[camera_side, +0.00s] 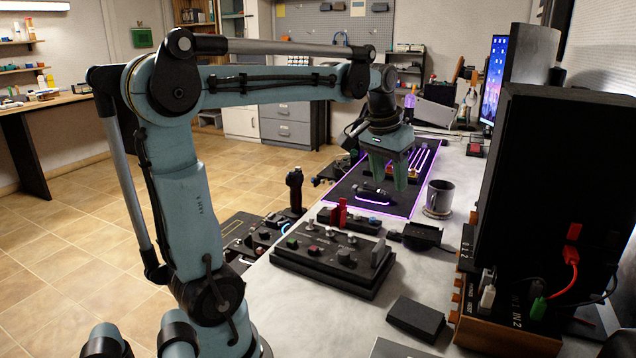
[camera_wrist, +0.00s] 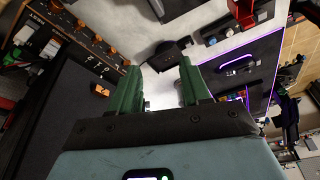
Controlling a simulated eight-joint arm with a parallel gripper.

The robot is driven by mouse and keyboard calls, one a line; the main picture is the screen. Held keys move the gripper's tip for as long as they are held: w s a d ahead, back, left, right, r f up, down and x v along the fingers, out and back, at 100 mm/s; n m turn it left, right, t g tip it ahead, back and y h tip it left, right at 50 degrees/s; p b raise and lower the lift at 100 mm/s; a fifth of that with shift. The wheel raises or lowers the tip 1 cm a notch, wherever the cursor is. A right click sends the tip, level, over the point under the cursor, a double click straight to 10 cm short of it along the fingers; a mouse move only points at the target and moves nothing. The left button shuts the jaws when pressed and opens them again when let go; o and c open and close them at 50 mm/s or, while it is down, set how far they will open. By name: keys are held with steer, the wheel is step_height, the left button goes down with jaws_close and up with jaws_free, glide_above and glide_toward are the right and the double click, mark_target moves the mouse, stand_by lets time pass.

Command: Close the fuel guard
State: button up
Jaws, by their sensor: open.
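A red upright piece (camera_side: 343,212), which looks like the fuel guard, stands raised on a small dark switch panel (camera_side: 362,223) behind the larger control box. A red piece, likely the same guard (camera_wrist: 242,14), shows at the top edge of the wrist view, partly cut off. My gripper (camera_side: 388,175) has green fingers, pointing down, apart and empty. It hangs above the desk, beyond the red piece and to its right, not touching it. In the wrist view my gripper (camera_wrist: 158,76) shows both fingers spread with nothing between them.
A dark control box (camera_side: 335,262) with knobs stands in front of the switch panel. A dark mug (camera_side: 438,199) stands right of my gripper. A mat with a purple glowing edge (camera_side: 412,204) lies below it.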

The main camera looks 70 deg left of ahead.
steer(key=a+n+g, duration=0.2)
steer(key=a, duration=0.8)
steer(key=n+g+h, duration=0.1)
steer(key=n, duration=0.1)
glide_above(339, 213)
steer(key=w, duration=0.1)
step_height(339, 213, down, 12)
steer(key=shift+w+a+f, duration=0.1)
steer(key=shift+a, duration=0.05)
steer(key=shift+c, duration=0.3)
jaws_close()
